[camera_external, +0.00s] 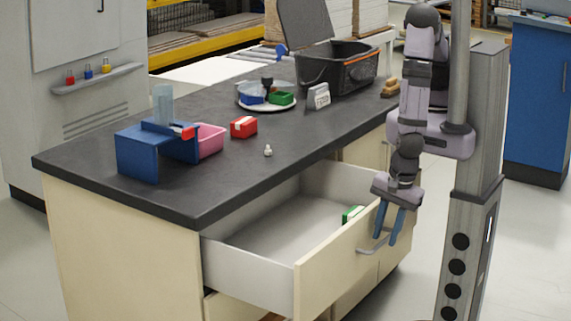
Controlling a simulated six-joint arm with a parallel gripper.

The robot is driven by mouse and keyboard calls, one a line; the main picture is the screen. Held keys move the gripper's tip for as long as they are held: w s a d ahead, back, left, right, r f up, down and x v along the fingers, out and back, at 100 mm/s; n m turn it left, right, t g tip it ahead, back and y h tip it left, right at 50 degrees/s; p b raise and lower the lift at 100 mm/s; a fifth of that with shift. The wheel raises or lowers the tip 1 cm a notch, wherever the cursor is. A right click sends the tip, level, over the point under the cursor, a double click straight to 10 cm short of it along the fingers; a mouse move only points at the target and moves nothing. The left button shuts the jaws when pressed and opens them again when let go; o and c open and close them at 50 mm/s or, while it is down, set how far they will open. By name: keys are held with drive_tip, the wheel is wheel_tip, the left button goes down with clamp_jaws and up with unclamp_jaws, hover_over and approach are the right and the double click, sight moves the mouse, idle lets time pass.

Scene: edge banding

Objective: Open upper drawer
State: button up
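The upper drawer (310,262) of the cream workbench stands pulled far out, its white inside showing. A small green and white box (352,214) lies in it near the front panel. The drawer's bar handle (372,247) is on the front panel's outer face. My gripper (382,240) points down at this handle, with its blue fingers in front of the panel. The fingers appear slightly apart at the handle. I cannot tell whether they touch or clasp it.
The dark worktop (215,180) holds a blue dispenser (150,150), a pink bin (208,140), a red box (243,127), a round tray (266,105) and a black crate (337,68). A lower drawer (235,306) also appears slightly open. A grey column stands right of my gripper.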

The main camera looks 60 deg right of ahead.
drive_tip(key=shift+c, duration=0.3)
clamp_jaws()
drive_tip(key=s+p, duration=0.2)
drive_tip(key=s, duration=0.2)
drive_tip(key=shift+s, duration=0.25)
drive_tip(key=shift+o, duration=0.3)
unclamp_jaws()
drive_tip(key=shift+r, duration=0.15)
wheel_tip(320, 180, up, 7)
drive_tip(key=s+p, duration=0.1)
drive_tip(key=p, duration=0.7)
drive_tip(key=shift+s+p, duration=0.2)
drive_tip(key=shift+p, duration=0.1)
